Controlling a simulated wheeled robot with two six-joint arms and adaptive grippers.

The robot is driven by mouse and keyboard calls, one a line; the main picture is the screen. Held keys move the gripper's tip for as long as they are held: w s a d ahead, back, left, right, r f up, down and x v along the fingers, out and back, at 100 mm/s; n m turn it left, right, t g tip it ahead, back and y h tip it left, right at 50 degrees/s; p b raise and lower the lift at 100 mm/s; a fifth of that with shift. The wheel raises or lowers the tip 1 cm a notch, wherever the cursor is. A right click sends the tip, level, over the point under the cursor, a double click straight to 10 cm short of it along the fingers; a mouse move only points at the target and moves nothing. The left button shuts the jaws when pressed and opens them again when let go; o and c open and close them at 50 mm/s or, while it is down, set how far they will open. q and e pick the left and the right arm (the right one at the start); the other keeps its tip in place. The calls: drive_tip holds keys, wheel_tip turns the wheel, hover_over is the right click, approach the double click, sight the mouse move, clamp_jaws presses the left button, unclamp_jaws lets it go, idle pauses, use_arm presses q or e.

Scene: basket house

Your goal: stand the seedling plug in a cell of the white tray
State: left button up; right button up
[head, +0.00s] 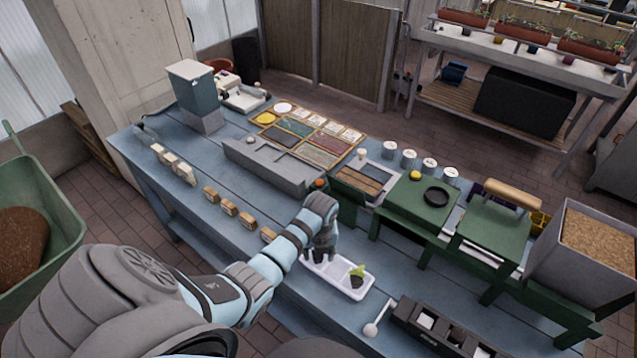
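The white tray (343,291) lies near the front edge of the blue-grey bench. A seedling plug (357,281), dark with bright green leaves, shows at the tray's right part, within its rim. It looks roughly upright, but its base is hidden and I cannot tell how it sits in the cell. My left gripper (320,256) points down over the tray's left part, to the left of the seedling and apart from it. Its fingertips are dark and small, and I cannot tell whether they are open or shut. My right gripper is not in view.
A black compartment box (435,325) and a white scoop (376,321) lie right of the tray. Green stands (415,203) and a bin of brown grain (590,245) are behind and right. Several small wooden blocks (229,208) line the bench's left. A grey trough (270,165) stands behind.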

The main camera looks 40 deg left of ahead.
use_arm(q)
wheel_tip(320, 180, up, 12)
drive_tip(key=d, duration=0.1)
drive_tip(key=shift+s+r+p, duration=0.15)
drive_tip(key=shift+s+p, duration=0.3)
idle(0.3)
